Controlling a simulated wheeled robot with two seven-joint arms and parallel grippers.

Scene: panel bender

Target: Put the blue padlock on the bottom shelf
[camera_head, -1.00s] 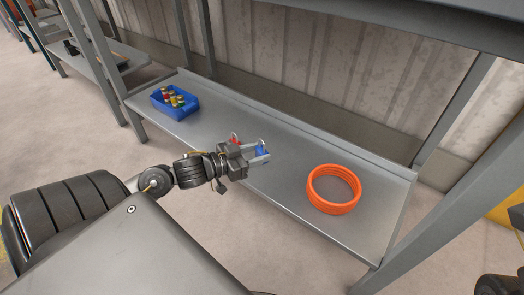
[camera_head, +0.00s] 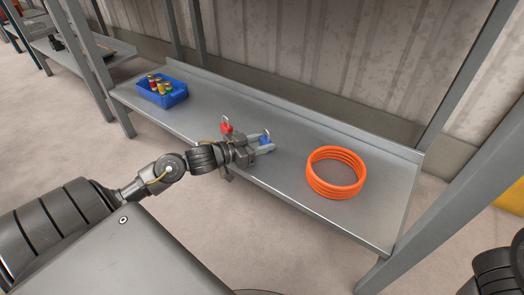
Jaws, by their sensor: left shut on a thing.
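The blue padlock (camera_head: 265,141) is between the fingers of my left gripper (camera_head: 262,146), its shackle pointing up. The gripper is shut on it over the front part of the bottom shelf (camera_head: 300,205). I cannot tell whether the padlock touches the shelf. A red padlock (camera_head: 226,127) stands just behind and left of the gripper, partly hidden by it. A dark part of my right arm shows at the lower right edge, but its gripper is out of view.
An orange coil (camera_head: 336,173) lies on the shelf to the right. A blue bin (camera_head: 163,95) with several small coloured cylinders stands at the left. Grey posts (camera_head: 452,199) frame the shelf. Bare shelf lies between padlock and coil.

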